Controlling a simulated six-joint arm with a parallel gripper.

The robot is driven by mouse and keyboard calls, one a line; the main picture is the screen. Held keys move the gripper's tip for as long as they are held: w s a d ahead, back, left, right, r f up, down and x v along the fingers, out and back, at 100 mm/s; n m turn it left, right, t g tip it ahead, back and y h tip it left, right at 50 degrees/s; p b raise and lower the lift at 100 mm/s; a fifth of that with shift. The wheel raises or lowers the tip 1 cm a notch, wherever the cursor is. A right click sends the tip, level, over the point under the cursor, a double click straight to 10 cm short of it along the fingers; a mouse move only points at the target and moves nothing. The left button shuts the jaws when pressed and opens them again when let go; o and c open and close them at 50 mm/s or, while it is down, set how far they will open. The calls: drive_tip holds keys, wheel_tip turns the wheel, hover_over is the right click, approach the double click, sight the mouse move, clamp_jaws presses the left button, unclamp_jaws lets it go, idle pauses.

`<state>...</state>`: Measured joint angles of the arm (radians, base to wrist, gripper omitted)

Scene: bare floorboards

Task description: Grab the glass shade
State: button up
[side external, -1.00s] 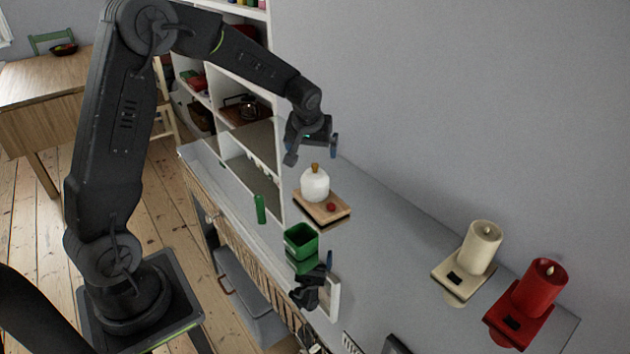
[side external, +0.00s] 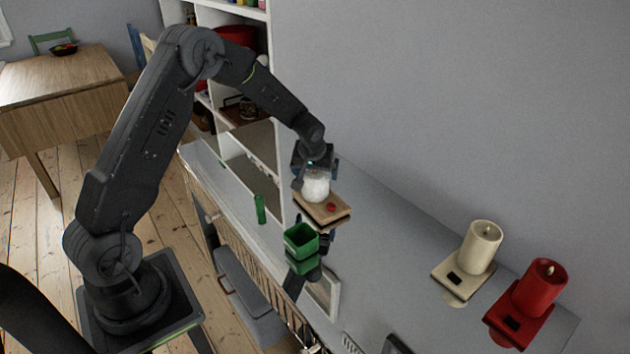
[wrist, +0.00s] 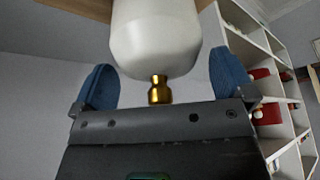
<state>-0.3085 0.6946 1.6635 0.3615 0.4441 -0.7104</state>
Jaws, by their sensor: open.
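The glass shade (side external: 315,186) is a rounded white piece standing on a small wooden board with a red button. In the wrist view the white shade (wrist: 155,40) fills the top middle, with a gold knob on its end pointing toward the gripper's palm. My gripper (side external: 316,180) is directly over the shade. In the wrist view its two blue fingertips (wrist: 160,85) are apart, one on each side of the shade, with visible gaps to it. The gripper hides the knob in the side external view.
The wooden board (side external: 336,217) rests on the grey counter. A green box (side external: 300,240) stands in front of it, and a green cylinder (side external: 260,209) to the left. A cream candle (side external: 481,247) and a red candle (side external: 540,289) stand at the right. White shelves (wrist: 262,60) rise behind.

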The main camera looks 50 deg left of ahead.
drive_tip(key=c, duration=0.7)
drive_tip(key=shift+c, duration=0.4)
drive_tip(key=shift+r, duration=0.2)
